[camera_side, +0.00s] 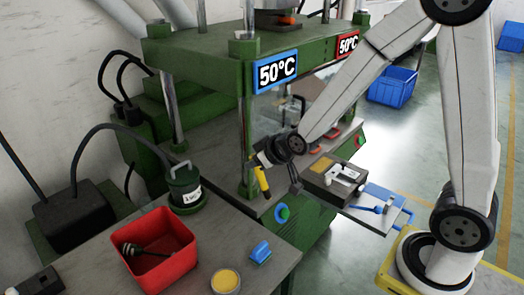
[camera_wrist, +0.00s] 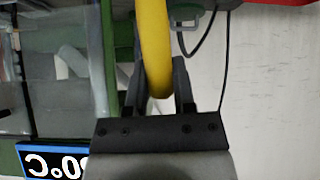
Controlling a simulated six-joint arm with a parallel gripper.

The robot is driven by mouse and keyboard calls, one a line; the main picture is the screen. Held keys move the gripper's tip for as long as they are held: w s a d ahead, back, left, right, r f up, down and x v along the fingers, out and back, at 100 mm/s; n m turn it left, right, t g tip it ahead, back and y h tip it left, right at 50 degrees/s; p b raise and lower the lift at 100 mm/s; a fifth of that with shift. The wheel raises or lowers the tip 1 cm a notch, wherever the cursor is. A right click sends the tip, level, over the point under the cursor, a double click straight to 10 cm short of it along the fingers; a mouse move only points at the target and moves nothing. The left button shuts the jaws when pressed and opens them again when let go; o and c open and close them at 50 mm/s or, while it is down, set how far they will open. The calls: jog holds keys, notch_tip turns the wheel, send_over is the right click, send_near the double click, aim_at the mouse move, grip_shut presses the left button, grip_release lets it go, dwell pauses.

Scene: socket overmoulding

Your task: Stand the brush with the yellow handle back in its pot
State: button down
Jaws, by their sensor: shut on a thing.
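My gripper (camera_side: 258,160) is in front of the green press's front column, above the right end of the grey bench. It is shut on the yellow handle (camera_side: 262,180) of the brush, which hangs down, slightly tilted. In the wrist view the yellow handle (camera_wrist: 154,45) runs up from between the dark fingers (camera_wrist: 158,82). The brush's bristles cannot be made out. A green can with a white label (camera_side: 185,186) stands on the bench, left of my gripper and apart from it; I cannot tell for certain whether it is the brush's pot.
A red bin (camera_side: 178,266) on the bench holds a dark tool. A round yellow-topped dish (camera_side: 226,281) and a blue item (camera_side: 260,251) lie on the bench right of it. The green press (camera_side: 210,50) stands behind.

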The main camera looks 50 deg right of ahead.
jog(key=w+a+n+y, duration=0.1)
jog(key=w+a+y, duration=0.1)
jog(key=w+a, duration=0.4)
jog(key=w+a+n+t+y, duration=0.1)
jog(key=w+a, duration=0.5)
jog(key=w, duration=0.7)
jog(key=w+a+n+t+y, duration=0.1)
jog(key=w+a+n+y, duration=0.1)
jog(key=w+a, duration=0.4)
jog(key=shift+w+a+f+y, duration=0.25)
jog(key=shift+w+y, duration=0.45)
jog(key=shift+w, duration=1.5)
jog(key=shift+f, duration=0.15)
notch_tip(320, 180, down, 11)
jog(key=shift+f, duration=0.2)
jog(key=shift+c, duration=1.8)
grip_release()
